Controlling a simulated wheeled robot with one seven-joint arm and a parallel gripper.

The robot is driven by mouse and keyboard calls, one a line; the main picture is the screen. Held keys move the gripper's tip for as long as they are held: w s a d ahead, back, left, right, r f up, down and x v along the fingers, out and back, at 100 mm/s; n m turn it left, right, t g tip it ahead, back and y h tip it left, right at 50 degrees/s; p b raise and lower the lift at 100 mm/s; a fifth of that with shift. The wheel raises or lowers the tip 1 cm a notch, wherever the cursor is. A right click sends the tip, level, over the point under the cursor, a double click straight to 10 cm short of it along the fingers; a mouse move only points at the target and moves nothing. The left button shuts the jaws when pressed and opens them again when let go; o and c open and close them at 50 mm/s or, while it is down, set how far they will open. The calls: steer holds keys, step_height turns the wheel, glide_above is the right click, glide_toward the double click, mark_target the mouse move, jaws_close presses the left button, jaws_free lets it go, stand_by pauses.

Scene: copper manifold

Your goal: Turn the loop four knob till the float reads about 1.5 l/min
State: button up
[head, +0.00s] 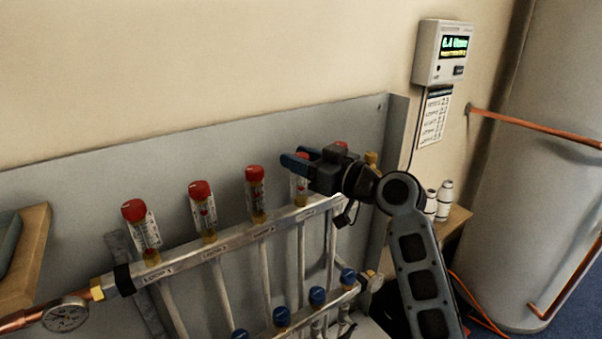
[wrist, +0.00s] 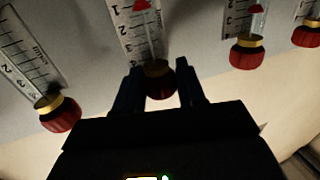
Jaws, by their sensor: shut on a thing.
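The loop four flow meter (head: 299,190) is the fourth from the left on the manifold, a clear tube with a white scale. The red float (wrist: 142,5) shows at the top edge, near the 1 mark of the scale (wrist: 122,28). Its exact reading is hard to tell.
Neighbouring red knobs stand close on both sides: loop three (head: 255,174) to the left and another (head: 341,146) to the right. Blue caps (head: 317,295) line the lower bar. A wall controller (head: 442,52) and white bottles (head: 445,198) are at the right.

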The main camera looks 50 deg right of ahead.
steer(key=shift+n+y+b, duration=0.6)
steer(key=shift+y, duration=0.4)
steer(key=o, duration=0.9)
steer(key=shift+o, duration=0.2)
steer(key=s+b, duration=0.1)
steer(key=s, duration=0.6)
steer(key=shift+s+d, duration=0.35)
steer(key=shift+s, duration=0.05)
